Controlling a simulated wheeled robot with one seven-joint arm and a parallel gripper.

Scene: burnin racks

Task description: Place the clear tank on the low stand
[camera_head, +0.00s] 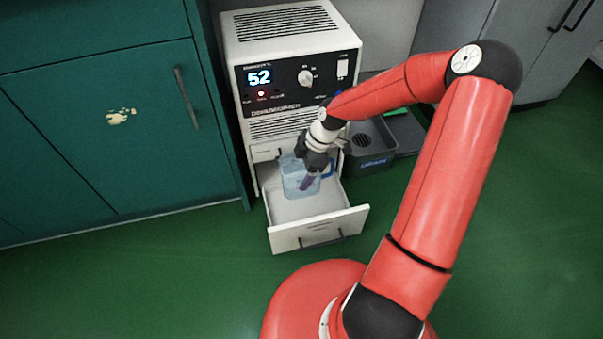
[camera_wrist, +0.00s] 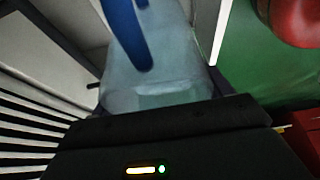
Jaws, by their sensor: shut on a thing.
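The clear tank (camera_head: 293,178) is pale, bluish and see-through, with a blue handle. In the head view it is in or just above the open drawer (camera_head: 337,222) under the white unit; I cannot tell whether it touches the drawer floor. My gripper (camera_head: 314,166) is shut on the tank from above, near its upper right part. In the wrist view the tank (camera_wrist: 165,80) fills the middle, with its blue handle (camera_wrist: 128,35) at the top. The fingertips are mostly hidden there. I cannot clearly identify the low stand.
The white unit (camera_head: 295,50) with a display reading 52 stands behind the drawer. A dark grey bin (camera_head: 376,160) stands to its right, close to my arm. Teal cabinets (camera_head: 100,130) line the left. Green floor in front is clear.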

